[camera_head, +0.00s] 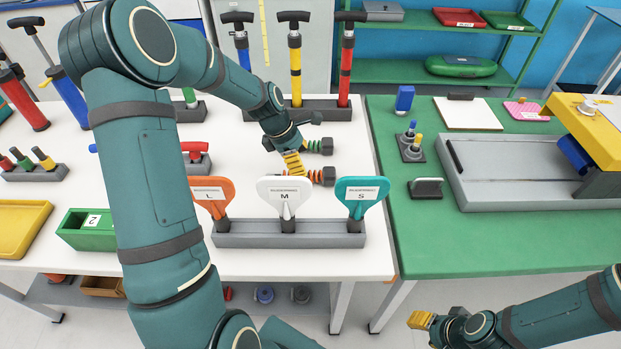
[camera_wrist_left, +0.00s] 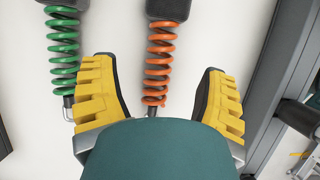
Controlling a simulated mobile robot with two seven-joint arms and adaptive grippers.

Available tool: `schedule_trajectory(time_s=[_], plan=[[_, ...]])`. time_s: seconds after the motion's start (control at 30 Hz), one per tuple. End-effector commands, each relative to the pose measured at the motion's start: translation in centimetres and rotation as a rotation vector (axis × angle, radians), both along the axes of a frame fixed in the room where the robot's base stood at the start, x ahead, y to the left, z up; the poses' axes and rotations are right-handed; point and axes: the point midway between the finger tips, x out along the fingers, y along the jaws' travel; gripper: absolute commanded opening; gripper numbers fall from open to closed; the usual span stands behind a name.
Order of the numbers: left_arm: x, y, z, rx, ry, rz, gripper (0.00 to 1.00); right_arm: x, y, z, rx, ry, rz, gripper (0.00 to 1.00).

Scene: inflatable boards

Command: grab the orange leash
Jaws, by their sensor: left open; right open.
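The orange leash (camera_wrist_left: 159,65) is a coiled orange cord with a dark cuff, lying on the white table. In the left wrist view it lies between the two yellow fingers of my left gripper (camera_wrist_left: 158,100), which is open, with a gap on each side of the coil. In the head view the orange leash (camera_head: 312,176) shows right beside my left gripper (camera_head: 293,163). The green leash (camera_wrist_left: 62,60) lies parallel to it, outside the left finger. My right gripper (camera_head: 428,321) is at the lower right, away from the leashes and apparently empty.
A grey rack (camera_head: 290,234) with orange, white and teal fins stands in front of the leashes. Pumps in a dark stand (camera_head: 320,107) rise behind them. A green table (camera_head: 470,240) adjoins on the right, with a clear front area.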

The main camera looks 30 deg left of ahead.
Motion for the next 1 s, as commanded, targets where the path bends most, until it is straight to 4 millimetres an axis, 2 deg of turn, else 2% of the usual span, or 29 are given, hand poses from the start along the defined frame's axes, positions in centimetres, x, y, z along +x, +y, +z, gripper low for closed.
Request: schedule_trajectory(time_s=[0.27,0.6,0.87,1.0], plan=[[0.3,-0.6,-1.5,-0.001,0.000,0.001,0.74,0.1,0.0,-0.5,0.000,-0.002,-0.001,0.47],[1.0,-2.1,-5.6,-0.002,0.001,0.001,0.74,0.4,-0.1,-2.0,-0.001,-0.009,-0.002,0.47],[1.2,-2.1,-5.7,0.000,-0.002,0.001,0.75,0.4,-0.1,-1.9,-0.001,-0.010,-0.003,0.47],[1.1,-2.1,-5.7,0.000,-0.001,0.000,0.26,0.4,-0.1,-1.9,-0.001,-0.010,-0.003,0.47]])
